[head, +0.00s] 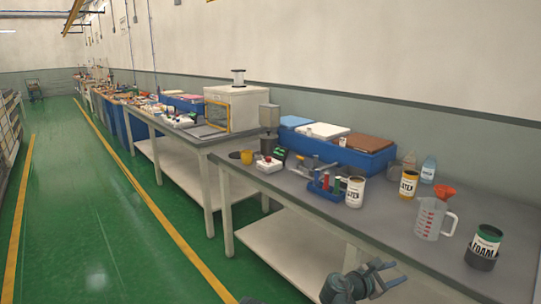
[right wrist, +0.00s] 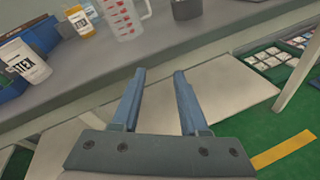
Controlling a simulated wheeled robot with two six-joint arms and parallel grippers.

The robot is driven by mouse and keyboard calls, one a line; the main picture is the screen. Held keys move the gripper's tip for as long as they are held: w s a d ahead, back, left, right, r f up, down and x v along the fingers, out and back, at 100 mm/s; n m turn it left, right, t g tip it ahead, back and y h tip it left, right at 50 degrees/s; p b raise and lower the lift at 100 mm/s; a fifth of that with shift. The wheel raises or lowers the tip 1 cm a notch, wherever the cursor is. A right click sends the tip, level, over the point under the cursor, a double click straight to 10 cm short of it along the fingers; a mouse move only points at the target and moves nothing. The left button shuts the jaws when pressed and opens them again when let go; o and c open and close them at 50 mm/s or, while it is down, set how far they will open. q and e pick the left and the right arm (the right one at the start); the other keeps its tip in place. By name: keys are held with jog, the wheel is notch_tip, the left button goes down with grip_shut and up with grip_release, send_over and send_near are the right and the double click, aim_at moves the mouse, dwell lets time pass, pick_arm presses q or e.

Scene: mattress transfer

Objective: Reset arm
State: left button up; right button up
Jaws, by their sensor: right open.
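My right gripper (head: 378,272) is at the bottom of the head view, in front of the near workbench's edge and empty. In the right wrist view its two blue-grey fingers (right wrist: 160,78) stand apart with nothing between them. The grey-topped workbench (head: 400,222) lies beyond the fingers, and its pale lower shelf (right wrist: 225,80) shows behind them. My left gripper is not seen in the head view.
On the bench stand a measuring jug (head: 430,218), a dark FOAM can (head: 484,248), a LATEX can (head: 355,192), an orange-labelled can (head: 409,185) and a blue bin (head: 355,157). A white machine (head: 232,108) stands farther back. The green aisle floor (head: 80,220) at left is clear.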

jog(key=s+a+f+m+g+y, duration=0.2)
jog(key=s+a+f+m+y, duration=0.3)
jog(key=a, duration=0.4)
jog(key=s+a+f+m+g+y, duration=0.3)
jog(key=s+a+f+m, duration=0.25)
jog(key=a, duration=0.35)
jog(key=s+a+f+m+g+y, duration=0.2)
jog(key=s+a+f+m+y, duration=0.3)
jog(key=a, duration=0.4)
pick_arm(q)
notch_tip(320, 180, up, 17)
jog(key=p, duration=1.7)
pick_arm(e)
notch_tip(320, 180, up, 16)
jog(key=a, duration=0.1)
jog(key=shift+s+f+h, duration=0.25)
jog(key=shift+s+h, duration=0.05)
jog(key=shift+s, duration=0.15)
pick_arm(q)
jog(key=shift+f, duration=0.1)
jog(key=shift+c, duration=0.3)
